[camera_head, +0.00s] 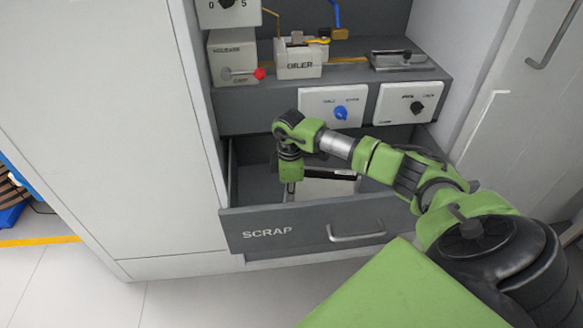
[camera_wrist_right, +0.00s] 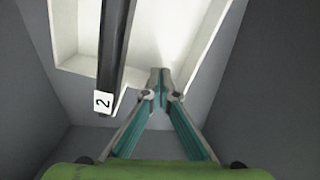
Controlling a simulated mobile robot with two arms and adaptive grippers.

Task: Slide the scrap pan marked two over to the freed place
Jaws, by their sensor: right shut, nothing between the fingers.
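The scrap pan marked two (camera_head: 322,188) is a whitish shallow tray with a black bar across it, inside the open drawer. In the right wrist view the pan (camera_wrist_right: 75,35) fills the upper middle, and a white tag reading 2 (camera_wrist_right: 103,101) sits at the near end of the black bar. My right gripper (camera_wrist_right: 163,78) points down into the drawer, shut and empty. Its fingertips overlap the pan's near edge, right of the bar; I cannot tell whether they touch it. My left gripper is not in view.
The drawer marked SCRAP (camera_head: 268,232) is pulled out, with bare dark floor left of the pan. Above it are white boxes with a blue knob (camera_head: 341,113) and a black knob (camera_head: 417,107).

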